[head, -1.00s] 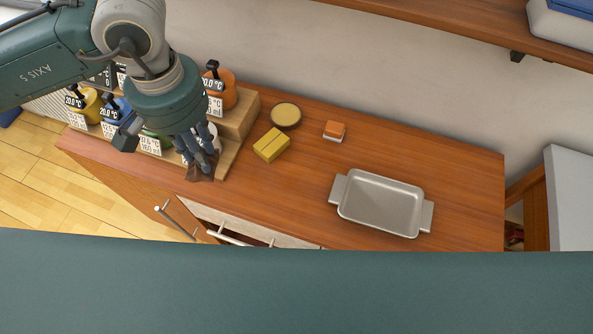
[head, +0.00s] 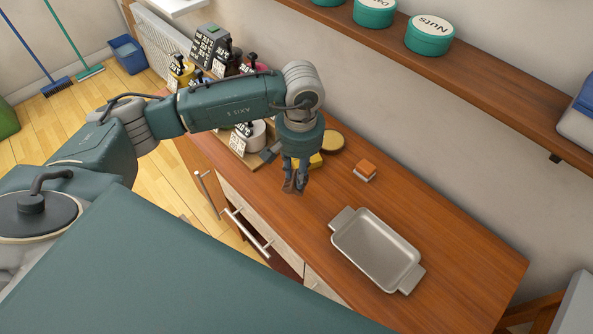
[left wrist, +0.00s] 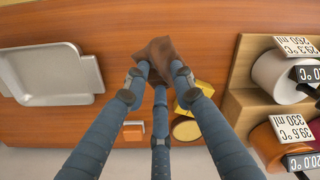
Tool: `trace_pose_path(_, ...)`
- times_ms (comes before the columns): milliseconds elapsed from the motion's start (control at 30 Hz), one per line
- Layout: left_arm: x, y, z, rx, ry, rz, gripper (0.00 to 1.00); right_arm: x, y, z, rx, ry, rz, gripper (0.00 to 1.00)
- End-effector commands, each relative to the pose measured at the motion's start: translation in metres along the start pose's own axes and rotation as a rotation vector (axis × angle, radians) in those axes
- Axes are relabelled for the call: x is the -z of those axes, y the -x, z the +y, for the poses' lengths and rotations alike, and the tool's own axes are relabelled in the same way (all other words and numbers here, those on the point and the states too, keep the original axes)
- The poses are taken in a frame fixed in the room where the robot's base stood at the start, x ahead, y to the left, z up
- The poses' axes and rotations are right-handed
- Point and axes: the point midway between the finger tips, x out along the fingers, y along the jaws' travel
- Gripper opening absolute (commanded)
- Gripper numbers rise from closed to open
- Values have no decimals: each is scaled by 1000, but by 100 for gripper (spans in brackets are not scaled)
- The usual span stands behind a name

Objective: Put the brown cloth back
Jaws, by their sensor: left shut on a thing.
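The brown cloth (left wrist: 158,52) is a small, dark, crumpled piece in the left wrist view. My left gripper (left wrist: 158,70) is shut on it, with the fingers around one part and the rest sticking out past the tips. In the head view the left gripper (head: 295,180) points down over the wooden counter (head: 440,235), and the cloth (head: 291,188) shows small at its fingertips. I cannot tell whether the cloth touches the counter. My right gripper is not in view.
A metal tray (head: 375,250) lies right of the gripper. An orange-and-white sponge (head: 366,169), a round tan lid (head: 333,141) and a yellow block (head: 316,160) are behind it. A drawer (head: 262,225) at the front is partly open.

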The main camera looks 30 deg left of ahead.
Motion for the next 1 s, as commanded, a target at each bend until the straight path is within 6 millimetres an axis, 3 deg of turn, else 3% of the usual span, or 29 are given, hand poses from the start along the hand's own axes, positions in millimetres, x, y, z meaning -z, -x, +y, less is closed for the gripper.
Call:
trace_pose_path(200,3,-17,-7,0,18,0,0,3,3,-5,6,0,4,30)
trace_pose_path(567,4,-17,-7,0,17,2,0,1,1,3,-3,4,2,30)
trace_pose_path(733,4,-19,-6,5,15,4,0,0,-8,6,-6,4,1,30)
trace_pose_path(1000,3,-46,-6,5,16,1,0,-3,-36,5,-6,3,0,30)
